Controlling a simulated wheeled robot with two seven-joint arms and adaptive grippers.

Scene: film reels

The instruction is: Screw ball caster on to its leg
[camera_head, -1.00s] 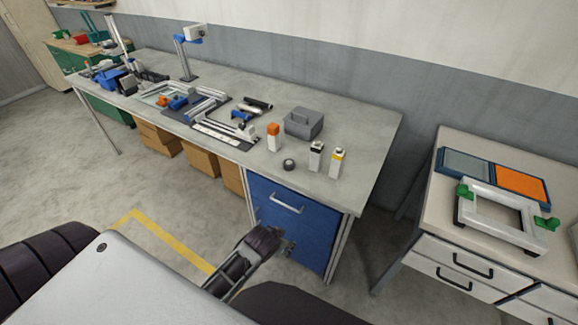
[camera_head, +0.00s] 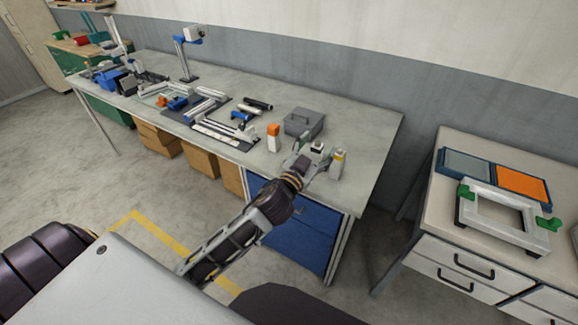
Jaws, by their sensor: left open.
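My left gripper (camera_head: 304,165) reaches over the right front part of the grey workbench (camera_head: 345,122), with its fingers open. It is among small bottles and partly covers a black-banded bottle (camera_head: 318,149). I cannot tell whether it touches anything. The small dark round piece that stood on the bench here is hidden behind the gripper. I cannot make out for certain a ball caster or its leg. My right gripper is not in view.
An orange-capped bottle (camera_head: 274,138) stands left of the gripper, a yellow-banded bottle (camera_head: 338,164) right of it. A grey box (camera_head: 303,122) stands behind. A white frame (camera_head: 480,213) lies on the right-hand cabinet. The bench's right end is clear.

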